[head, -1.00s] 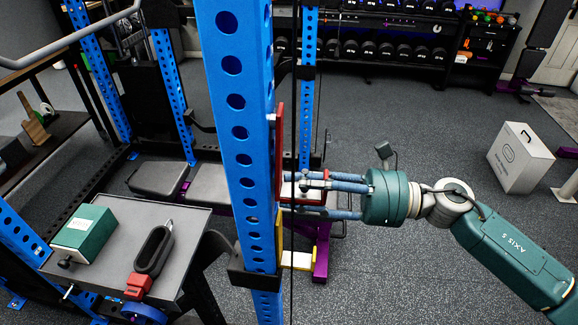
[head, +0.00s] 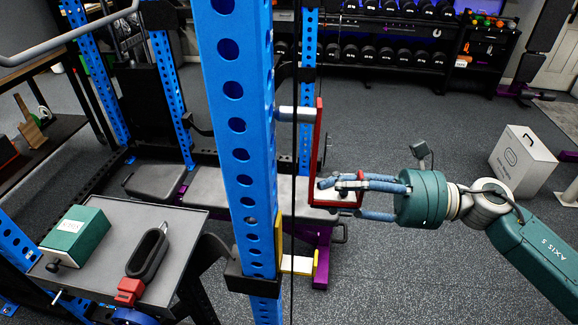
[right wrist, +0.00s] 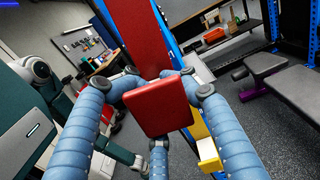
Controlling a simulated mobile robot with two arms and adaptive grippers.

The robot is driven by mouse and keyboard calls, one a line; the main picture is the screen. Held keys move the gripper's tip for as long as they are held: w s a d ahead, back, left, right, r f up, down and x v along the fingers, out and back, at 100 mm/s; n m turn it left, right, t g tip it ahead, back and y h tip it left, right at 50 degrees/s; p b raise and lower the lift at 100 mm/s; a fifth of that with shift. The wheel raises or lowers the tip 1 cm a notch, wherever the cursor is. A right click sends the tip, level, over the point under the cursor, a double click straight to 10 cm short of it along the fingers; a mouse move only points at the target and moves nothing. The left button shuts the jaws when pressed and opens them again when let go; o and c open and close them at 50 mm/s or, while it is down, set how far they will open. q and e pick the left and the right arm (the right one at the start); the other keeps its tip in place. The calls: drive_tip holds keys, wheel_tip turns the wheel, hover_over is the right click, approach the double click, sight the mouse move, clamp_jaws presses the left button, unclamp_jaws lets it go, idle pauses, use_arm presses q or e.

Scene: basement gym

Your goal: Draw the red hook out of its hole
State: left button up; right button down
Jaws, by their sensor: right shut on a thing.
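The red hook (head: 319,140) is upright to the right of the blue upright (head: 240,130). Its grey pin (head: 296,114) points left at the upright, and a long stretch of pin shows bare. I cannot tell whether its tip is still inside the hole. My right gripper (head: 338,190) is shut on the lower end of the hook. In the right wrist view the hook's red lip (right wrist: 160,107) sits between my blue fingers, with its long plate (right wrist: 140,35) leading away behind. My left gripper is not in view.
A yellow hook (head: 298,264) is on the same upright, just below. A dark thin cable runs vertically in front. A grey bench (head: 215,190) lies behind. A small table (head: 185,235) at left bears a green box (head: 75,236) and a dark, red-ended handle (head: 148,255).

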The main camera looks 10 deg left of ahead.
sight(350, 197)
drive_tip(key=shift+s+d+r+b, duration=0.2)
drive_tip(key=shift+d+b, duration=0.1)
drive_tip(key=shift+d, duration=0.2)
drive_tip(key=shift+w+d+b, duration=0.1)
drive_tip(key=shift+d+b, duration=0.5)
drive_tip(key=shift+d, duration=0.3)
drive_tip(key=shift+d+r, duration=0.2)
drive_tip(key=shift+d, duration=0.25)
